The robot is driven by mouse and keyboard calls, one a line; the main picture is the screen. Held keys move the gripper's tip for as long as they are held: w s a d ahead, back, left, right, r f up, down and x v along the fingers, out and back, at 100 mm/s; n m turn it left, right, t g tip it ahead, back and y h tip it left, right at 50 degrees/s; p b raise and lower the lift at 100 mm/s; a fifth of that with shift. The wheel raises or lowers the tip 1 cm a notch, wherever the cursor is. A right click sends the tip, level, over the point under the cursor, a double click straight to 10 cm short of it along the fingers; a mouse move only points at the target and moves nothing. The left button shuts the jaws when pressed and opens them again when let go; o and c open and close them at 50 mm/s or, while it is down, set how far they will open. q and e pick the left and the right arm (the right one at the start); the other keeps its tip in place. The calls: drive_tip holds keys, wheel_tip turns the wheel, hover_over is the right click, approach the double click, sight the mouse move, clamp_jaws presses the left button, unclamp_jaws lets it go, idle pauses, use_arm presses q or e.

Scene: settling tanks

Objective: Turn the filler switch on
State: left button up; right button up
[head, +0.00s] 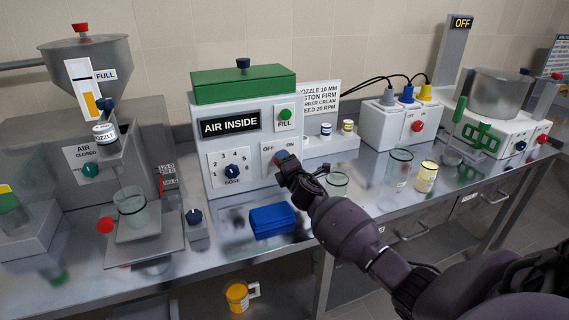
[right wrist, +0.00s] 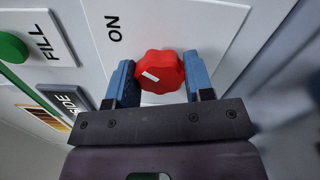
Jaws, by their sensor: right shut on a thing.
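The filler (head: 239,110) is a white box with a green top and an "AIR INSIDE" sign. Its front has OFF and ON labels with the switch below them. My right gripper (head: 282,157) is at that switch and hides it in the head view. In the right wrist view the switch is a red lobed knob (right wrist: 162,72) with a short white mark. The blue fingers of my right gripper (right wrist: 160,84) are on both sides of it, shut on it. The ON label (right wrist: 113,28) is above left of the knob there. My left gripper is not in view.
The filler also has a green FILL button (head: 285,114) and a DOSE dial (head: 232,171). A hopper machine (head: 88,70) stands at the left.

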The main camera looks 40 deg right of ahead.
drive_tip(key=o, duration=0.9)
drive_tip(key=shift+s, duration=0.1)
drive_tip(key=p+v, duration=0.1)
drive_tip(key=v, duration=0.9)
drive_tip(key=shift+s, duration=0.35)
drive_tip(key=shift+f, duration=0.1)
